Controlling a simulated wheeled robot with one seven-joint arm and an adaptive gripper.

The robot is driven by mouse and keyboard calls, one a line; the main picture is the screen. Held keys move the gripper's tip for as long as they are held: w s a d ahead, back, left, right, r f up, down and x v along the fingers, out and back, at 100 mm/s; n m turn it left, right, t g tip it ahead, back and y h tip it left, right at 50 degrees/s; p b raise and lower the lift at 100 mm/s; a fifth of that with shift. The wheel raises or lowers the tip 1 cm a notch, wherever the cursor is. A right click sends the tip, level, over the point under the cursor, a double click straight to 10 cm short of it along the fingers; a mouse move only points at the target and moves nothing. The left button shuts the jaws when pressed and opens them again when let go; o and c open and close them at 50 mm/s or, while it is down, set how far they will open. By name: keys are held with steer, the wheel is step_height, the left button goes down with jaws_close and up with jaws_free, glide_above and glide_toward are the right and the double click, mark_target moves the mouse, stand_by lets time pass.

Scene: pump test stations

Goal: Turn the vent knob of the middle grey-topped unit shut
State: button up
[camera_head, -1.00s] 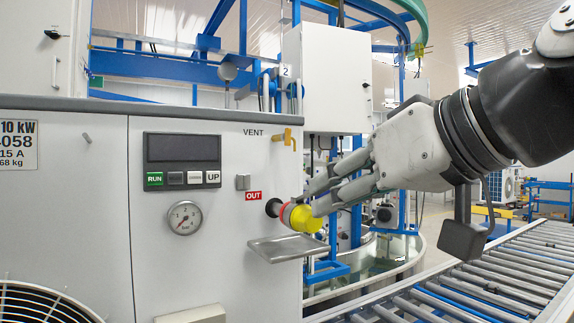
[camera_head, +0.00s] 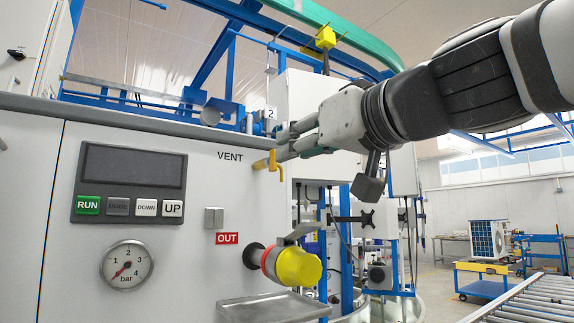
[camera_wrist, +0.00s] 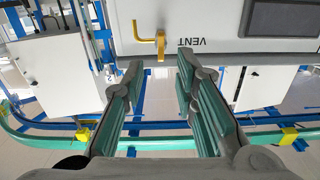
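The unit's pale front panel (camera_head: 230,185) has a grey top edge and a VENT label. Beside the label is the yellow vent knob (camera_head: 272,160), a small lever whose arm points down in the head view. In the wrist view the knob (camera_wrist: 160,42) lies ahead, roughly in line with the gap between my fingers. My gripper (camera_head: 286,145) is at the knob's height, fingertips close to its right side. In the wrist view my gripper (camera_wrist: 160,70) is open and empty, fingers spread. Contact with the knob cannot be told.
Below the knob, a yellow cap (camera_head: 298,266) with a red ring sticks out at the OUT label (camera_head: 227,238), with a grey lever above it. A metal tray (camera_head: 275,306) juts out underneath. A white cabinet (camera_head: 315,105) stands behind. A roller conveyor (camera_head: 540,298) is at lower right.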

mark_target(273, 161)
steer(key=x, duration=0.6)
steer(key=shift+a+p, duration=0.2)
steer(key=shift+p, duration=0.1)
steer(key=shift+w, duration=0.1)
jaws_close()
